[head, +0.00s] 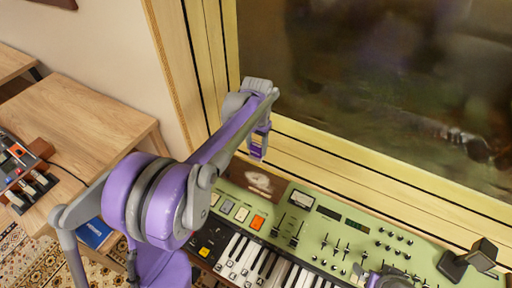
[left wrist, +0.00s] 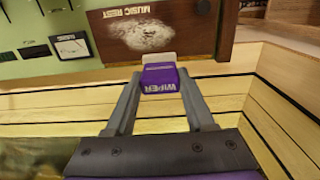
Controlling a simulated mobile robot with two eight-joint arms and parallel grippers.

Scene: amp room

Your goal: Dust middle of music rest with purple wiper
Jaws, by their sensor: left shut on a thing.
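The purple wiper (left wrist: 159,80), marked WIPER and with a pale pad, is held between the fingertips of my left gripper (head: 259,142). The wiper also shows in the head view (head: 257,152), above and behind the music rest. The music rest (left wrist: 205,42) is a brown panel with its name along one edge; it also shows in the head view (head: 229,176). A pale dust patch (left wrist: 145,34) lies on its middle, also in the head view (head: 264,183). The wiper's pad looks close to the rest's edge; I cannot tell the exact gap.
The green keyboard synth (head: 330,232) with keys, sliders and knobs lies below the rest. A wooden ledge and dark window (head: 380,80) stand behind it. A black lamp-like thing (head: 470,262) stands on the right. A wooden desk (head: 85,120) is at the left.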

